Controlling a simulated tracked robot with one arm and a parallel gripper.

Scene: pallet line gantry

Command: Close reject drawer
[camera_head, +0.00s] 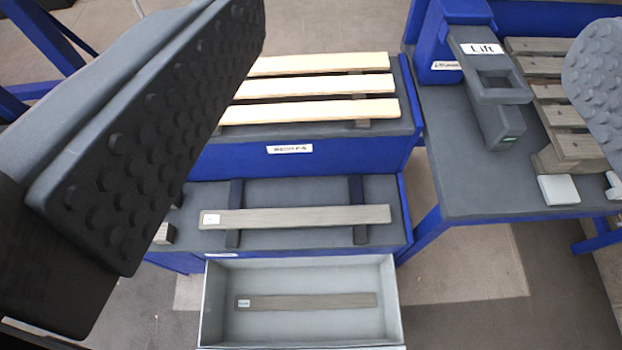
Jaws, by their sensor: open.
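The reject drawer (393,300) is a light grey open-topped box at the bottom middle. It is pulled out from below the front shelf of the blue stand. A grey-brown plank (305,301) with a small white label lies flat inside it. The drawer's front edge is at the bottom of the picture, and any handle is out of view. My gripper (385,110) shows as two dark studded fingers, one large at the left and one at the right edge. The fingers are wide apart with nothing held between them. The drawer lies below and between them in the picture.
A grey plank (294,217) lies across two dark supports on the shelf (275,192) above the drawer. Pale slats (310,86) lie on the upper level behind. At right, a blue-legged table (465,180) holds a device labelled "Lift" (490,80) and a slatted pallet (560,115).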

